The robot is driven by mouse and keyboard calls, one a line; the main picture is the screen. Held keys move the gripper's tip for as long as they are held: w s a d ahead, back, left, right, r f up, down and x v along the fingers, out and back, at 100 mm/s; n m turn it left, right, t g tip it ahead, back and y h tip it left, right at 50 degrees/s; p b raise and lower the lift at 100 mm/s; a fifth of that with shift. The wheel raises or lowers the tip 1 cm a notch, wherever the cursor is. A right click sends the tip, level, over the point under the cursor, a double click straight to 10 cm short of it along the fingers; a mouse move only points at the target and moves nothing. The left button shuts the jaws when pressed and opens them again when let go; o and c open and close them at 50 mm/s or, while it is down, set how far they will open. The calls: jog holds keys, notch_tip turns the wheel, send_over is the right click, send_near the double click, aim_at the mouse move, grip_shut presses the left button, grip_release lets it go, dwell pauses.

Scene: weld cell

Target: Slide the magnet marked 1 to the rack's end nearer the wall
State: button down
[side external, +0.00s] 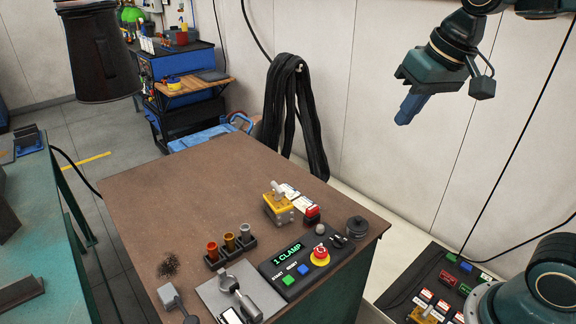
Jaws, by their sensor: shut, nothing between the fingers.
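My gripper (409,108) hangs at the upper right in front of the pale wall, its blue fingers together and empty. It is well above the brown table and apart from everything on it. A yellow block with a grey lever (279,205) stands on the table, and part of a similar yellow piece (424,314) shows at the bottom edge on the right. No mark 1 is readable on either, so I cannot tell which is the magnet marked 1. I cannot clearly make out its rack.
A control box (303,266) reads "1 CLAMP" and has a red stop button. A black holder (231,251) carries three small cylinders. A dark board with coloured pieces (437,281) lies low right. The table's far left (170,190) is clear. Black cables (292,115) hang on the wall.

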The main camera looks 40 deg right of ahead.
jog(key=w+d+f+m+g, duration=0.1)
jog(key=w+f+m, duration=0.15)
jog(key=w, duration=0.85)
jog(key=w+d+f+m+g, duration=0.1)
jog(key=w+f+m, duration=0.15)
jog(key=w, duration=0.85)
jog(key=w+d+f+m+g, duration=0.1)
jog(key=w+f+m, duration=0.1)
jog(key=w+f, duration=0.4)
jog(key=w+d+f+m+g, duration=0.1)
jog(key=w+f+m, duration=0.2)
jog(key=w+f, duration=0.4)
notch_tip(320, 180, down, 7)
jog(key=shift+w, duration=0.2)
notch_tip(320, 180, down, 10)
jog(key=shift+r, duration=0.1)
jog(key=shift+s+a, duration=0.25)
jog(key=shift+a, duration=0.35)
jog(key=shift+s+a, duration=0.3)
jog(key=shift+a, duration=0.35)
jog(key=shift+s+a, duration=0.25)
jog(key=shift+a, duration=0.35)
